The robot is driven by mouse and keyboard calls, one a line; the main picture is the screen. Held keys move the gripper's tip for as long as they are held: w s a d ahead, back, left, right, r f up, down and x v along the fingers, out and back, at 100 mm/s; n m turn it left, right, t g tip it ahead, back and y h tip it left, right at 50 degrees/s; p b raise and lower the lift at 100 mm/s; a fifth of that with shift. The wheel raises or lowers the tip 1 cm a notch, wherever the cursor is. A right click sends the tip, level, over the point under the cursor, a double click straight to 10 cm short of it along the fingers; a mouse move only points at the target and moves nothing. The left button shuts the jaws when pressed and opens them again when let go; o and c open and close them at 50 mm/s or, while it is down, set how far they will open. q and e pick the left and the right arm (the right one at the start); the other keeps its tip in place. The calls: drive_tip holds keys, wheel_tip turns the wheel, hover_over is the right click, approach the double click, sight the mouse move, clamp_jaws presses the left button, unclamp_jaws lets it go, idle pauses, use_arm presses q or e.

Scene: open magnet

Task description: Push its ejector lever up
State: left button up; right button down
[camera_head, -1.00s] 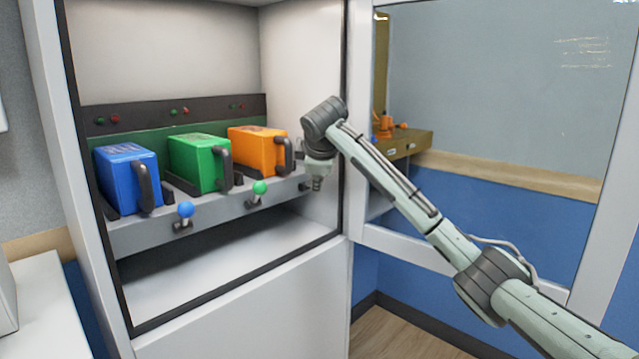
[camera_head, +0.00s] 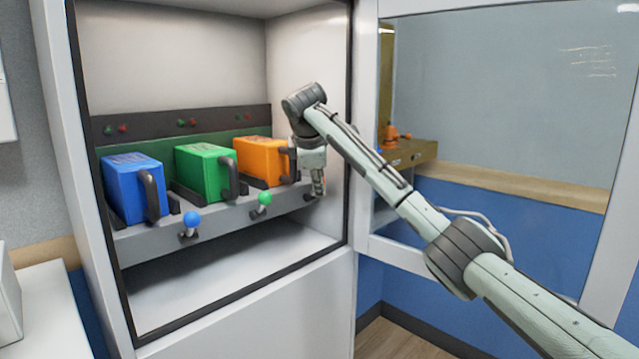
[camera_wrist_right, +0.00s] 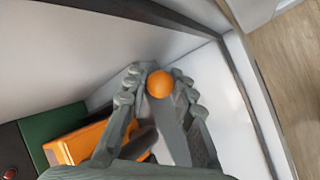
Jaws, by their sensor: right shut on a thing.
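The orange module (camera_head: 262,160) sits in the right slot of the grey rack (camera_head: 245,212) inside the white cabinet. Its ejector lever's orange ball knob (camera_wrist_right: 160,84) shows between the fingertips of my right gripper (camera_wrist_right: 157,78) in the wrist view. In the head view my right gripper (camera_head: 318,186) is at the rack's right end, in front of the orange module, and hides the knob. The fingers are shut on the knob. The lever's shaft is mostly hidden, so I cannot tell its exact tilt. My left gripper is not in view.
A green module (camera_head: 205,170) and a blue module (camera_head: 133,188) stand to the left, with a green knob (camera_head: 264,198) and a blue knob (camera_head: 192,219) below. The cabinet's right wall (camera_head: 338,60) is close beside my gripper. The glazed door (camera_head: 500,110) stands open.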

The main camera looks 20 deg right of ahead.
drive_tip(key=c, duration=1.3)
unclamp_jaws()
drive_tip(key=shift+w, duration=0.1)
drive_tip(key=shift+o, duration=0.2)
drive_tip(key=shift+a+r, duration=0.1)
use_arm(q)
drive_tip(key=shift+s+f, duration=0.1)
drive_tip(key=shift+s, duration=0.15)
use_arm(e)
drive_tip(key=v, duration=1.2)
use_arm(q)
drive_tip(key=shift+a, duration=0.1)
